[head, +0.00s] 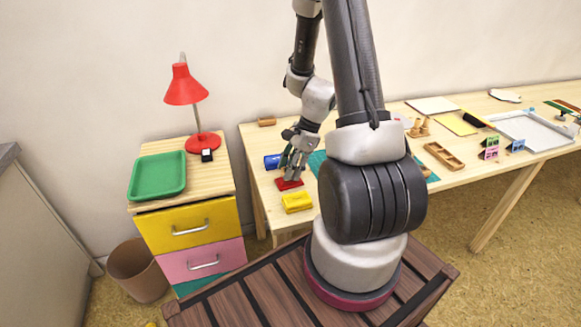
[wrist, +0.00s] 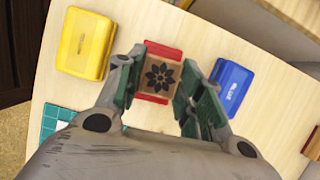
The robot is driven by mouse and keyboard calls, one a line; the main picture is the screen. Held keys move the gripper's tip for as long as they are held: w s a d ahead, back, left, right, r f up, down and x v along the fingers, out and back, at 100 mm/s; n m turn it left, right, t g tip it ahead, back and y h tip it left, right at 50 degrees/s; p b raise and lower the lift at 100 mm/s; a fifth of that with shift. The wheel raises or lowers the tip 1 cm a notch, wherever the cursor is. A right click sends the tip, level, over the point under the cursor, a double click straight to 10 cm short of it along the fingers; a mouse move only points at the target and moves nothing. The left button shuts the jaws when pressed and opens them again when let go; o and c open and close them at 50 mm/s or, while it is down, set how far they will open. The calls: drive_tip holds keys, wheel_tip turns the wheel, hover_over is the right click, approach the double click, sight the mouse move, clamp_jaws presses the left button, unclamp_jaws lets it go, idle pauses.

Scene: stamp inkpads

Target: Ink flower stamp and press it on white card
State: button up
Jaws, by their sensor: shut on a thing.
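The flower stamp (wrist: 160,77) is a wooden block with a dark flower on its upper face, seen in the wrist view. My gripper (wrist: 161,82) is shut on it, with a green-padded finger on each side. The red inkpad (wrist: 164,48) lies directly under the stamp, showing beyond both ends; I cannot tell whether they touch. In the head view my gripper (head: 291,176) is right over the red inkpad (head: 289,184). A small white patch (wrist: 61,126) on the teal mat (wrist: 50,118) may be the white card, mostly hidden by my gripper.
A yellow inkpad (wrist: 85,43) and a blue inkpad (wrist: 231,85) lie either side of the red one. A drawer cabinet with a green tray (head: 158,175) and red lamp (head: 186,90) stands left. A wooden tray (head: 444,156) and small stands (head: 490,148) lie further right.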

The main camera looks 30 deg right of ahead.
drive_tip(key=shift+f, duration=0.4)
idle(1.1)
drive_tip(key=shift+r, duration=0.6)
drive_tip(key=shift+r, duration=2.8)
